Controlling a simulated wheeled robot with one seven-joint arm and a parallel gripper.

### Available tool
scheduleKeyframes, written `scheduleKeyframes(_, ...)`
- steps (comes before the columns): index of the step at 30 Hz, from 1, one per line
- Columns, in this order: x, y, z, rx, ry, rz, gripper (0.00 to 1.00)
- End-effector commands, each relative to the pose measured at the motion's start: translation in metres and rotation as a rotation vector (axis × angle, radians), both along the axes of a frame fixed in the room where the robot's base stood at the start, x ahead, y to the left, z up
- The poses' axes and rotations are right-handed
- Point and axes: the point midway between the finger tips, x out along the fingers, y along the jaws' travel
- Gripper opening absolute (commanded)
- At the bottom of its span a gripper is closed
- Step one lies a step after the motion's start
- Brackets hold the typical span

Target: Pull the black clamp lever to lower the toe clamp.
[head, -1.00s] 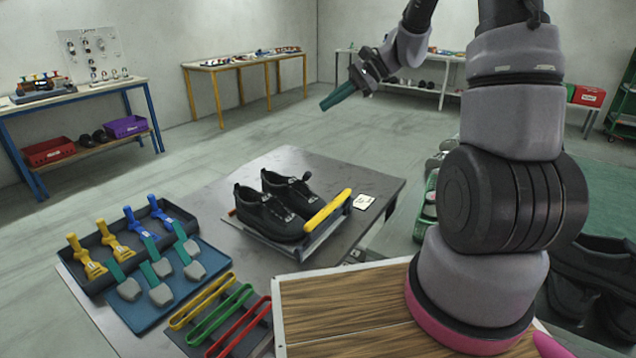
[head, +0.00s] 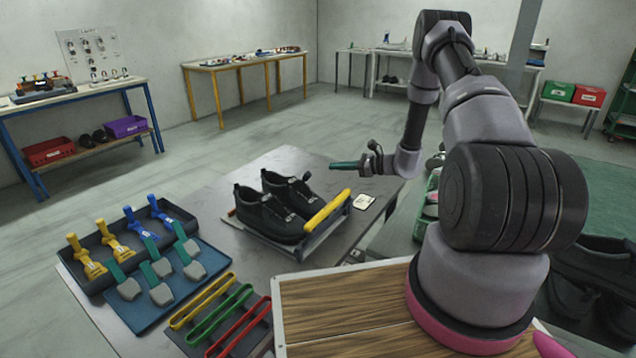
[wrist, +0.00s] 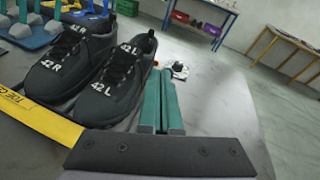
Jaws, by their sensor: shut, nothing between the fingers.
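The black shoes (head: 268,212), marked 42 R and 42 L in the wrist view (wrist: 112,85), sit side by side on a fixture on the bench. The yellow toe clamp bar (head: 327,211) stands at their toe end; it also shows at lower left in the wrist view (wrist: 38,122). A black knobbed piece (head: 306,177), which looks like the clamp lever, rises beside the far shoe. My gripper (head: 333,164) has teal fingers, shut and empty, pointing left above the bench, right of that knob. In the wrist view a small dark-and-light piece (wrist: 179,70) lies beyond the fingertips (wrist: 160,72); I cannot tell if it is the lever.
A blue mat (head: 205,285) with grey-headed tools and a dark tray of yellow and blue tools are at left. Yellow, green and red bars (head: 232,312) lie in front. The bench's back right is bare.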

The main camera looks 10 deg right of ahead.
Motion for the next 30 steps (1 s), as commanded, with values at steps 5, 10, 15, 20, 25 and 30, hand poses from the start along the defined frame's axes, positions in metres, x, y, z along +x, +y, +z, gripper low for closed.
scheduleKeyframes(5, 0.002, -0.013, -0.046, 0.052, 0.040, -0.095, 0.00)
scheduleKeyframes(10, 0.003, -0.020, -0.066, 0.074, 0.054, -0.143, 0.00)
scheduleKeyframes(15, 0.002, -0.021, -0.071, 0.079, 0.057, -0.153, 0.00)
scheduleKeyframes(20, 0.002, -0.021, -0.071, 0.078, 0.058, -0.153, 0.00)
scheduleKeyframes(25, 0.005, -0.018, -0.071, 0.078, 0.058, -0.151, 0.00)
scheduleKeyframes(30, 0.018, 0.000, -0.075, 0.077, 0.056, -0.147, 0.00)
